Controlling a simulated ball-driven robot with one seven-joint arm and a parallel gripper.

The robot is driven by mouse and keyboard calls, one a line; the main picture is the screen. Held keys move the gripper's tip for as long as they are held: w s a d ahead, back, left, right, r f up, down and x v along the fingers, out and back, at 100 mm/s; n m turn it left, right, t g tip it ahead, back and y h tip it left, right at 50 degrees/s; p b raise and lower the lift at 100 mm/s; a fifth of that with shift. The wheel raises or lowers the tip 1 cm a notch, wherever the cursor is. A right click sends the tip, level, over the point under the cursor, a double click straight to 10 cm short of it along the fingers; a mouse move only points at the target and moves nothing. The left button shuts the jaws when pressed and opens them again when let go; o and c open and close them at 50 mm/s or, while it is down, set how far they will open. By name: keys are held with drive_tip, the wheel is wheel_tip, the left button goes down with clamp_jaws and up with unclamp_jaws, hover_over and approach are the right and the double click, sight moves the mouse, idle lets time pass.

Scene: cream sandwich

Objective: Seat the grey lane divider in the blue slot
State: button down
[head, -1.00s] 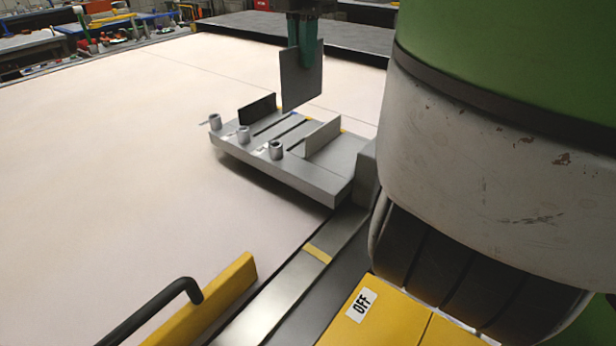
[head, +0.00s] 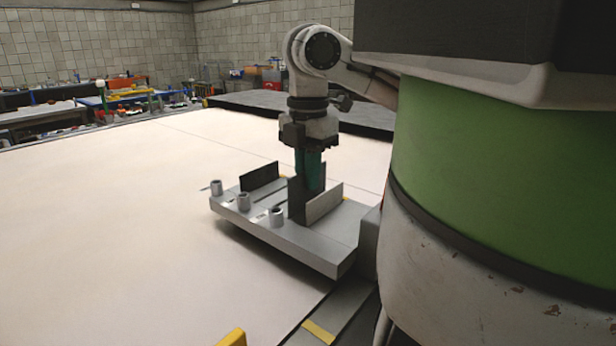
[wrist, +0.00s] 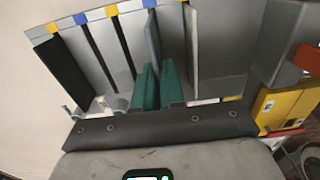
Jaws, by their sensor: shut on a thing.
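My gripper (head: 310,182) has green fingers, shut on the grey lane divider (head: 296,202). The divider stands upright, low at the slotted grey block (head: 318,243), just left of a light grey upright plate (head: 325,203). In the wrist view, the divider (wrist: 152,42) shows between the green fingers (wrist: 159,88) and lines up with a blue mark (wrist: 149,3) at the block's far edge. Whether its bottom edge is inside the slot cannot be told, as it is hidden. Another blue mark (wrist: 80,18) lies farther left, by an open dark slot (wrist: 97,55).
A dark upright plate (head: 259,176) stands at the block's left. Yellow marks (wrist: 112,10) alternate with the blue ones. The pale table (head: 120,220) is clear to the left.

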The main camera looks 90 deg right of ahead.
drive_tip(key=shift+f, duration=0.6)
drive_tip(key=c, duration=1.2)
unclamp_jaws()
drive_tip(key=shift+r, duration=0.1)
wheel_tip(320, 180, up, 13)
drive_tip(key=p, duration=0.3)
drive_tip(key=shift+p, duration=0.35)
drive_tip(key=shift+s, duration=0.15)
